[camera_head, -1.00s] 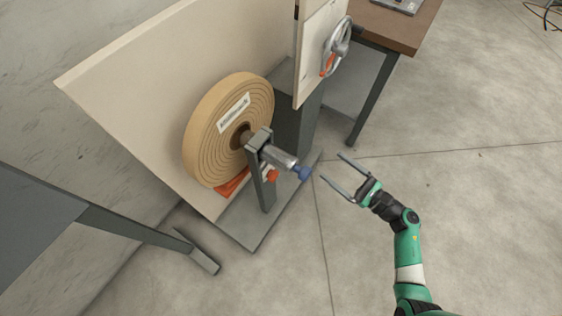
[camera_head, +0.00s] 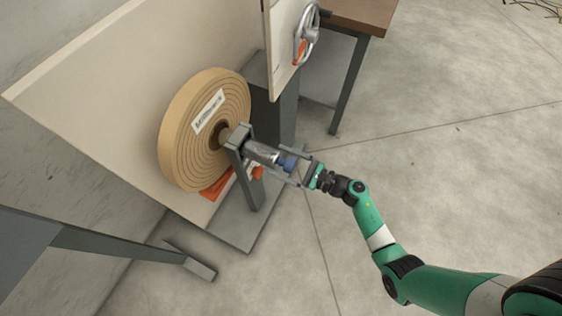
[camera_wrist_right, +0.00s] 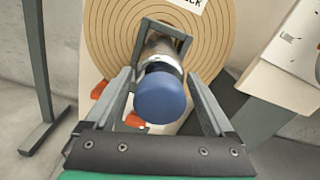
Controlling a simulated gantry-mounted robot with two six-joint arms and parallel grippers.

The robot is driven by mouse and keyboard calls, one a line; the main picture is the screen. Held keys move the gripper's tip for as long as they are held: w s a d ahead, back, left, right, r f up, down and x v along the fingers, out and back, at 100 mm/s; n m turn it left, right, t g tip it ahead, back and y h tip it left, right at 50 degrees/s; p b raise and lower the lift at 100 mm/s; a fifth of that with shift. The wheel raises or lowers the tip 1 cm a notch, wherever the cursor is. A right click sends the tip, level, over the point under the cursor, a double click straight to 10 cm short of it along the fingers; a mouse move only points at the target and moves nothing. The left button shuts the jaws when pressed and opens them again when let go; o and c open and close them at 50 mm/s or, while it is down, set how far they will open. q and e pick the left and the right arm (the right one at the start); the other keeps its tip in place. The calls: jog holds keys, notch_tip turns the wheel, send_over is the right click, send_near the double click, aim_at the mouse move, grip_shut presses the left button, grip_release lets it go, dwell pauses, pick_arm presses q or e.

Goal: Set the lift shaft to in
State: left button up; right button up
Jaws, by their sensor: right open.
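The lift shaft (camera_head: 261,153) is a grey metal cylinder in a dark upright bracket, ending in a blue knob (camera_head: 288,162). It sticks out in front of a tan spiral roll (camera_head: 187,135). My right gripper (camera_head: 291,167) is open, with its two fingers on either side of the blue knob. In the right wrist view the knob (camera_wrist_right: 161,97) sits between the open fingers, with gaps at both sides. The shaft's inner end is hidden behind the bracket. My left gripper is not in view.
A dark bracket (camera_head: 248,182) stands on a grey base plate (camera_head: 240,232), with an orange-red knob (camera_head: 257,173) below the shaft. A panel with a handwheel (camera_head: 307,45) stands behind, beside a brown-topped table (camera_head: 362,17). The floor at right is clear.

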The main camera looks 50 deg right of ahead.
jog(key=shift+w, duration=0.15)
grip_shut()
dwell(0.4)
